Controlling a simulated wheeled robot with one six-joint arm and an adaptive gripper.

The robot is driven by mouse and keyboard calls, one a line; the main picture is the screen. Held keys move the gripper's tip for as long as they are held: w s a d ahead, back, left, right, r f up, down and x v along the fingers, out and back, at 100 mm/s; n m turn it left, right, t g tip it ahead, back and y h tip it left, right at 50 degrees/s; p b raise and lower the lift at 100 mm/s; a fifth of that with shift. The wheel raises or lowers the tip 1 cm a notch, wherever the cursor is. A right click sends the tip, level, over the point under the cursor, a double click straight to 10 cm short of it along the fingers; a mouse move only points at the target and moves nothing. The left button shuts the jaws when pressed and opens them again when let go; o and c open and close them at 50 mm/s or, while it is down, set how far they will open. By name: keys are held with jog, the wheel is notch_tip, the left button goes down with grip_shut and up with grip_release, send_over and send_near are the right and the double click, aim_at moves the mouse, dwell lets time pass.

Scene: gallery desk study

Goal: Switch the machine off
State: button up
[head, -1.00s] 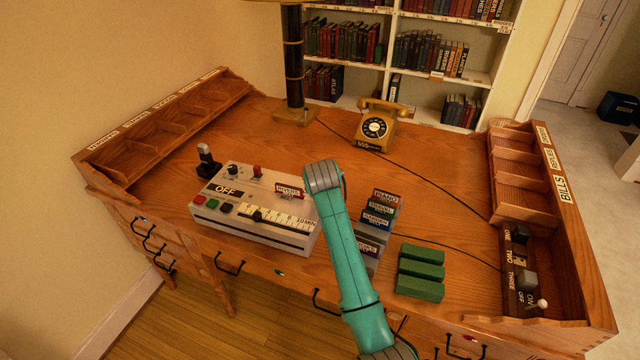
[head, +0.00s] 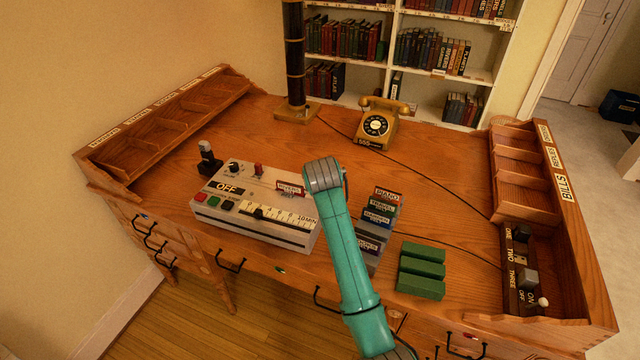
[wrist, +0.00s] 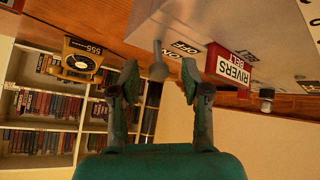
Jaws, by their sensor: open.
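The pale box-like machine (head: 262,232) stands on the left half of the desk. Its top carries an OFF plate (head: 228,188), a slider scale, a red lever (head: 258,169) and coloured buttons (head: 212,202). In the wrist view, which is upside down, the machine's side (wrist: 215,22) fills the top. A grey round-ended toggle (wrist: 158,71) sticks out there beside ON and OFF labels (wrist: 184,48). My gripper (wrist: 160,80) is open, its fingers on either side of the toggle; I cannot tell whether they touch it. My arm hides the gripper in the head view.
A red "Rivers Belt" tag (wrist: 232,67) sits close to one finger. Labelled blocks (head: 380,212) and green bars (head: 421,271) lie right of my arm. A telephone (head: 378,124) and lamp post (head: 294,60) stand behind. More switches (head: 528,278) are at the desk's right.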

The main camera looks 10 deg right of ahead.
jog(key=v, duration=1)
